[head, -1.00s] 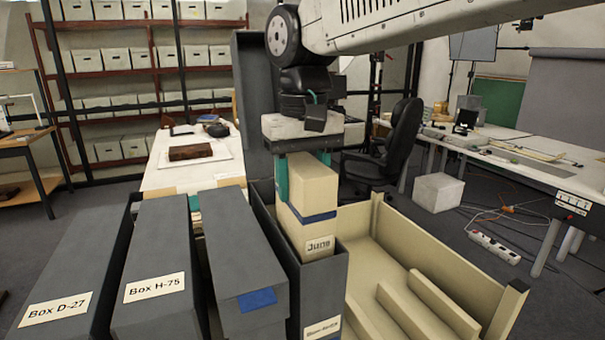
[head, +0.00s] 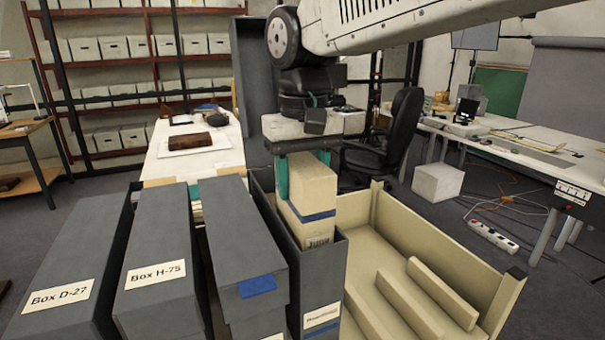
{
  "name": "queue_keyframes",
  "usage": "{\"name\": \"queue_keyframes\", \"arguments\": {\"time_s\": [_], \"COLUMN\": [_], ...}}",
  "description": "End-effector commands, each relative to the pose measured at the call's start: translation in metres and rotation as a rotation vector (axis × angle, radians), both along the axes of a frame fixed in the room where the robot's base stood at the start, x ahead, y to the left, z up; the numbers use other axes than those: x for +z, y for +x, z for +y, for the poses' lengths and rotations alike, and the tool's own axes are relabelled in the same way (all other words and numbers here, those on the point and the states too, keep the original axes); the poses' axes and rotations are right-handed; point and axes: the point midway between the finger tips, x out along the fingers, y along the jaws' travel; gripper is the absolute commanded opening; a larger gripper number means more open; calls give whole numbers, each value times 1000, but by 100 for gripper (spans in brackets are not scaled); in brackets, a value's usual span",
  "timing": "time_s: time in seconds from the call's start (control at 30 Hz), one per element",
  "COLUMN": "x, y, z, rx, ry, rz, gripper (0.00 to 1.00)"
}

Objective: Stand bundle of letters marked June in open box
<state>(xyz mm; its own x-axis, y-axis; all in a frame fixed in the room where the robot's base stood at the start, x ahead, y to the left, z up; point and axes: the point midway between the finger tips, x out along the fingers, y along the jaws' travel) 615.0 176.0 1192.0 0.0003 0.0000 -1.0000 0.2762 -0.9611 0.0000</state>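The bundle of letters marked June (head: 309,190) is a cream block with a blue band, upright in the open box (head: 322,285). Its lower part is inside the dark grey box, and its top stands above the rim. The June label on its front is blurred now. My gripper (head: 303,166) is above the box with its teal fingers on either side of the bundle's top, shut on it. The far finger is mostly hidden. Whether the bundle touches the box floor is hidden.
Closed grey boxes, Box D-27 (head: 62,290), Box H-75 (head: 155,265) and one with a blue label (head: 245,250), stand at left. A cream tray (head: 385,240) with dividers lies at right. A tall dark panel (head: 256,95) rises behind.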

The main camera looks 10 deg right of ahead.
Motion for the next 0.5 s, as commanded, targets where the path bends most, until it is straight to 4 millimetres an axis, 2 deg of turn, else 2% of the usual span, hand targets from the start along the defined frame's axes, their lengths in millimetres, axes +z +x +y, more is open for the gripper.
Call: {"name": "queue_keyframes", "arguments": {"time_s": [0.5], "x": [-17], "y": [0], "z": [0], "rx": [0], "ry": [0], "rz": [-1], "gripper": [0]}}
